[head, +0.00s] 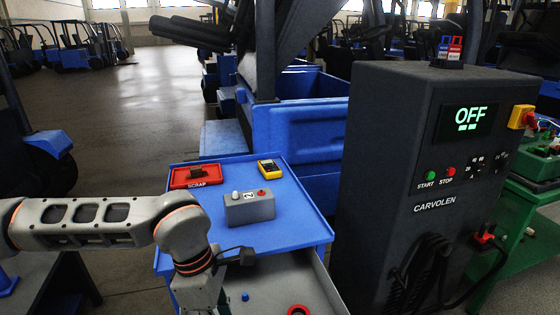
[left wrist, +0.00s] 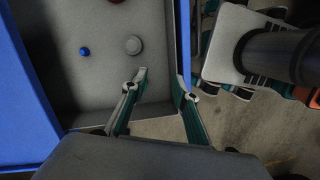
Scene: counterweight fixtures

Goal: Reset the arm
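My left arm comes in from the left in the head view and bends down in front of the blue cart; its gripper is below that frame. In the left wrist view my left gripper (left wrist: 161,80) is open, with nothing between its fingers. Its fingers are over the edge of a grey tray (left wrist: 100,107). A small grey box (head: 249,209) with a white knob, a red button and a label stands on the blue cart top (head: 296,228). My right gripper is not in view.
A red tray marked SCRAP (head: 194,176) and a yellow meter (head: 269,169) are on the cart top. A small blue piece (left wrist: 85,51) and a grey round piece (left wrist: 133,45) lie in the tray. A dark CARVOLEN cabinet (head: 405,160) reading OFF stands to the right.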

